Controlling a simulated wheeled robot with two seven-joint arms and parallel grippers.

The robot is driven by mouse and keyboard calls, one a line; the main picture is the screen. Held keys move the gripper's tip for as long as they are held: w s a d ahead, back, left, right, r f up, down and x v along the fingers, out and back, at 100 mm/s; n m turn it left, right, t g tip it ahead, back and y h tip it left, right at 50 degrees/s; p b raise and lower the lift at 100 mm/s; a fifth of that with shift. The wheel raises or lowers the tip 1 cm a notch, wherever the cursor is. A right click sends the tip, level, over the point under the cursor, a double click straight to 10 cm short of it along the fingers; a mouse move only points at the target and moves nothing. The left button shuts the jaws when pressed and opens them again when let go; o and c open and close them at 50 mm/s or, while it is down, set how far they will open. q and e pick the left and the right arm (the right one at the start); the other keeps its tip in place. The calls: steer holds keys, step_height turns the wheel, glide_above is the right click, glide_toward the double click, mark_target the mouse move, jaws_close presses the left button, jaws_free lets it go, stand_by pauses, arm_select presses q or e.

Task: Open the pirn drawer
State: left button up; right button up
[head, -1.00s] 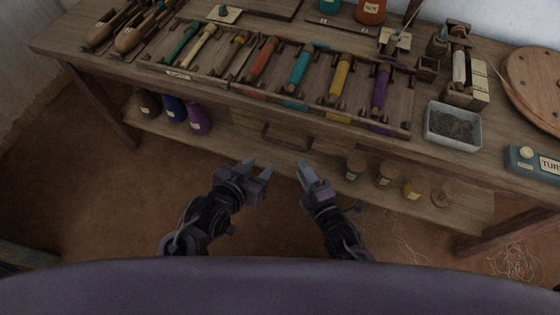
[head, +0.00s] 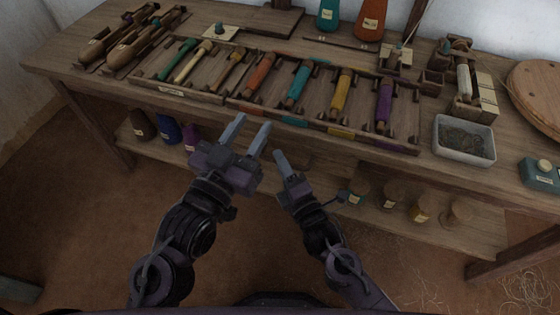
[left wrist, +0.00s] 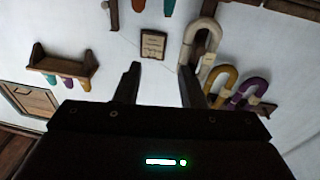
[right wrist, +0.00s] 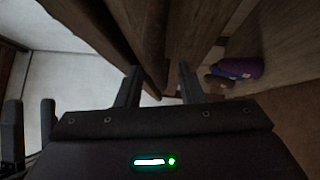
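The pirn drawer (head: 318,162) is under the table's front edge, and only a dim part of its front shows in the head view. Its handle is hidden behind my grippers. My left gripper (head: 253,124) is open and empty, its two fingers pointing up at the table's front edge. In the left wrist view its fingers (left wrist: 159,68) stand apart with nothing between them. My right gripper (head: 281,156) is lower and just right of it, in front of the drawer area. In the right wrist view its fingers (right wrist: 158,68) are apart, with dark wooden beams beyond. I cannot tell whether either touches wood.
The tabletop holds a rack of coloured pirns (head: 300,82), wooden shuttles (head: 130,45) and a grey tray (head: 464,140). Dark bottles (head: 167,130) and several small jars (head: 394,194) stand on the lower shelf. The floor before the table is clear.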

arm_select(q)
steer(key=shift+a+r+t, duration=0.1)
steer(key=shift+r+t, duration=0.4)
steer(key=shift+r, duration=0.5)
arm_select(e)
steer(key=shift+w+a, duration=0.3)
steer(key=shift+w, duration=0.2)
jaws_close()
